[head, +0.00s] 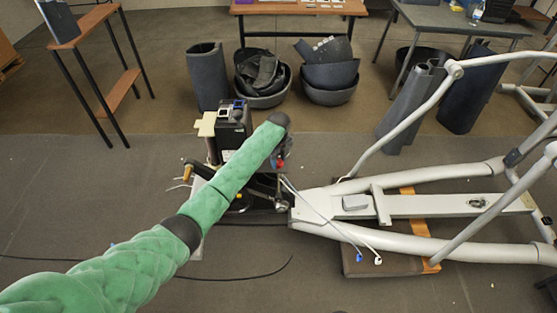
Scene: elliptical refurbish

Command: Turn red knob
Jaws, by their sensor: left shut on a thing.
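The red knob (281,163) shows as a small red spot on the side of the dark machine unit at the left end of the elliptical trainer (430,205). My left arm, in a green sleeve, reaches in from the lower left across the unit. My left gripper (276,159) is below the dark end of the arm, shut on the red knob. The arm hides most of the fingers and part of the unit. My right gripper is not in view.
Dark bins (262,80) with parts stand behind the unit. Rolled dark sheets (403,112) stand behind the trainer. A wooden-topped stand (88,25) is at the upper left. Cables (270,273) lie on the floor. The grey mat at the front is mostly clear.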

